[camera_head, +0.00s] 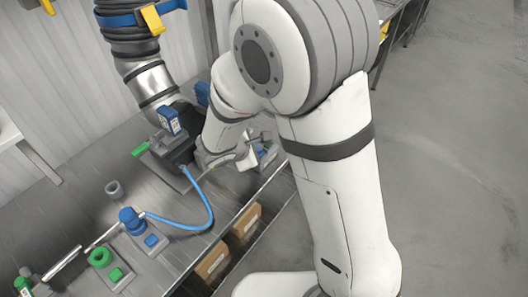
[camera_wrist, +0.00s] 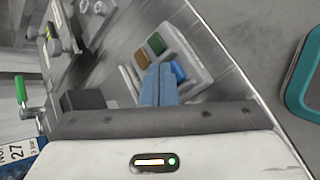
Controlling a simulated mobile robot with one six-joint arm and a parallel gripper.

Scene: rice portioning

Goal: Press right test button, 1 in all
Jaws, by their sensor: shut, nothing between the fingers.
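A pale control panel (camera_wrist: 197,52) sits on the steel bench in the wrist view. It bears a green button (camera_wrist: 157,43), a brown button (camera_wrist: 141,59) and a blue button (camera_wrist: 179,70). I cannot tell which of these is the right test button. My gripper (camera_wrist: 158,70) is shut and empty, its blue-grey fingers together over the panel. The fingertips are close to the brown and blue buttons and hide the panel between them. I cannot tell whether they touch it. In the head view my arm hides most of the panel.
The steel bench (camera_head: 75,215) carries a blue fitting with a hose (camera_head: 205,222) and a green ring (camera_head: 100,257) at the left. A large ribbed duct (camera_head: 140,50) stands close behind my arm. Cardboard boxes (camera_head: 212,262) sit below the bench edge. The floor at right is clear.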

